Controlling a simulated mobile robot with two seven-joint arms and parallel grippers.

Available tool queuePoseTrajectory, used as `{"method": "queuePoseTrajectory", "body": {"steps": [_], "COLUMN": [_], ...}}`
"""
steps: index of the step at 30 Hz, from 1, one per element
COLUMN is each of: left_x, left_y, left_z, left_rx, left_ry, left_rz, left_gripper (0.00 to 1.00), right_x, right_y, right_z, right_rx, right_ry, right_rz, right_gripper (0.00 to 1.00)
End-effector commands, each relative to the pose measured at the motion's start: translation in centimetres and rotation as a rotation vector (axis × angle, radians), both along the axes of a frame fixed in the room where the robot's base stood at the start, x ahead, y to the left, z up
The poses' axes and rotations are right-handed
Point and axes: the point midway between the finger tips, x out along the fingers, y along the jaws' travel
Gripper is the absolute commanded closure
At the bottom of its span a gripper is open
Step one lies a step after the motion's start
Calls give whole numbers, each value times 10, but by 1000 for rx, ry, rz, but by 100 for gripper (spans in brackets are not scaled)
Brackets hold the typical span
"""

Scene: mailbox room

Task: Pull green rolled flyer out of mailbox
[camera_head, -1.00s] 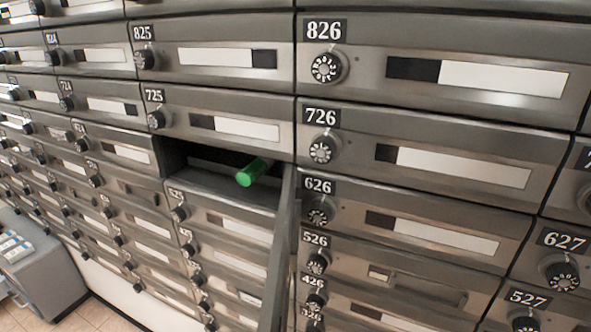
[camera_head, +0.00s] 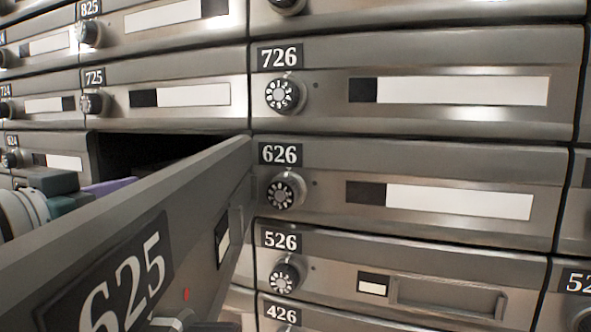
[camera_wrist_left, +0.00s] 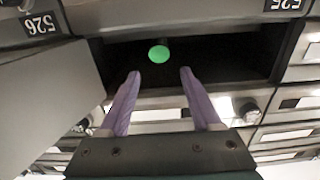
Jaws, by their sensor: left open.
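The green rolled flyer (camera_wrist_left: 159,54) shows its round end in the dark open mailbox (camera_wrist_left: 215,52) in the left wrist view. My left gripper (camera_wrist_left: 159,73) has two purple fingers spread apart, with the flyer's end seen between and just beyond their tips. Nothing is held. In the head view, a purple part of my left gripper (camera_head: 110,186) is at the opening of the mailbox (camera_head: 150,148). The open door marked 625 (camera_head: 195,215) hides the flyer and most of the gripper there. My right gripper is not in view.
The open door stands out towards me, right of my left arm in the head view; it also shows at the left of the wrist view (camera_wrist_left: 45,105). Shut mailboxes with dial knobs surround the opening, such as 626 (camera_head: 440,200) and 725 (camera_head: 180,96).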

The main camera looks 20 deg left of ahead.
Motion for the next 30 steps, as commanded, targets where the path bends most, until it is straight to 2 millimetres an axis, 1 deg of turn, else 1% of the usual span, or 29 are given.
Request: {"method": "queuePoseTrajectory", "body": {"steps": [1,13,15,18,24,30], "left_x": [8,60,70,82,100,107], "left_y": [-1,-6,-6,-7,-9,-9], "left_z": [1,0,-3,-3,-3,-1], "left_rx": [-2,0,2,2,1,1], "left_ry": [-2,-1,-1,0,0,2], "left_rz": [-1,-3,-2,-3,-2,-2], "left_gripper": [35,35,35,35,35,35], "right_x": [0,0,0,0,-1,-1], "right_y": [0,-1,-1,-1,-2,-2], "right_z": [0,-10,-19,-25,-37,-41], "right_rx": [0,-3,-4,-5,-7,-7], "right_ry": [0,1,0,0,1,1], "right_rz": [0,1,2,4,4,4], "right_gripper": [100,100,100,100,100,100]}}
